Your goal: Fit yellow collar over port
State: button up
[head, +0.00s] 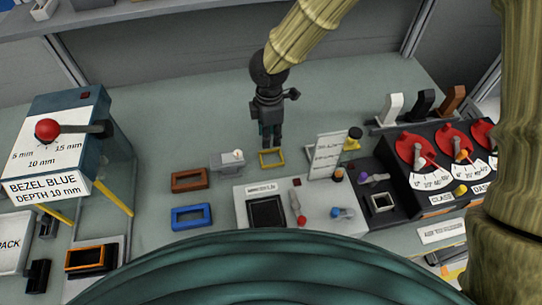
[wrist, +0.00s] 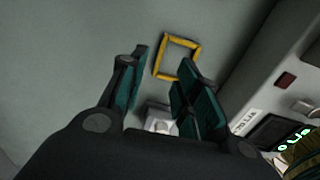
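The yellow collar (head: 273,166) is a thin rectangular frame lying flat on the grey bench; it also shows in the wrist view (wrist: 181,41), just beyond my fingertips. My gripper (head: 271,143) points down close to the collar, on its far side in the head view. In the wrist view my gripper (wrist: 164,62) has its two fingers spread apart with nothing held between them. Whether the fingertips touch the collar or bench is unclear. I cannot tell for certain which fixture is the port; a pale rectangular rim (head: 382,202) stands on the black module at the right.
A small grey block with a knob (head: 229,161) stands beside the collar. Brown (head: 189,180) and blue (head: 192,217) frames lie left. A white panel (head: 322,219) with a black screen and an upright card (head: 327,155) are nearby. The bench behind my gripper is clear.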

aim_at(269, 150)
jog(key=shift+f+p, duration=1.1)
jog(key=shift+f, duration=2.05)
grip_shut()
